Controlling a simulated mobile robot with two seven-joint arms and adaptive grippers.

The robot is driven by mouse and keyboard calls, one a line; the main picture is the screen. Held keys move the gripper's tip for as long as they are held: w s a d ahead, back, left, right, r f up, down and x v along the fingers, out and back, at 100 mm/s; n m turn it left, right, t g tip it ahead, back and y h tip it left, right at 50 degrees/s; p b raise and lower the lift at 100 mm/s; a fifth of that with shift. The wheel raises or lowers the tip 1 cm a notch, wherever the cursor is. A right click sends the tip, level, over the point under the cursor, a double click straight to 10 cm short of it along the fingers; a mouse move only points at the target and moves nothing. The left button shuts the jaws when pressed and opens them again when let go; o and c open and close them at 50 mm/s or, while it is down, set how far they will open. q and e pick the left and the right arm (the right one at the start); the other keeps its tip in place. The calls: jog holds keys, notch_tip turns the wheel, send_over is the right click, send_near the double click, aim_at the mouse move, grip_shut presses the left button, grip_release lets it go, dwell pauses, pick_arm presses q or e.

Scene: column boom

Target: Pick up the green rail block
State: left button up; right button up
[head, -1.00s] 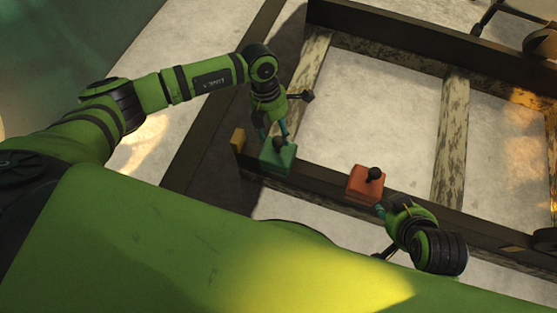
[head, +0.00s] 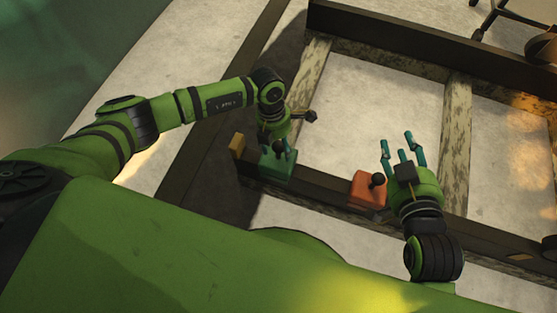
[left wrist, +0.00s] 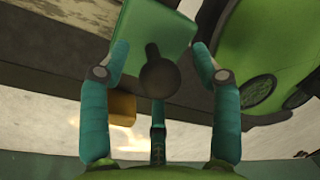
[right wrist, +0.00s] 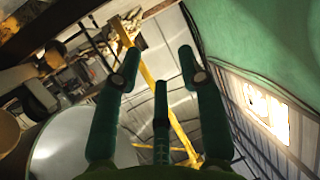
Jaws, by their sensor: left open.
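The green rail block (head: 279,172) sits on the dark front rail of the frame. It also shows in the left wrist view (left wrist: 145,30), with a dark round knob on top (left wrist: 158,80). My left gripper (head: 278,148) is right at the block from above. In the left wrist view its fingers (left wrist: 160,75) are open, spread to either side of the knob; I cannot tell whether they touch the block. My right gripper (head: 402,148) is open and empty, beside the orange block, with its fingers pointing toward the top of the head view.
An orange block (head: 366,190) with a dark knob stands on the same rail (head: 320,189), close to my right gripper. A small yellow block (head: 237,146) is left of the green one. Pale cross beams (head: 455,140) join the rails. Bare floor shows between them.

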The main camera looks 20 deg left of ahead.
pick_arm(q)
jog(key=shift+f, duration=0.35)
grip_shut()
jog(key=shift+d+r, duration=0.1)
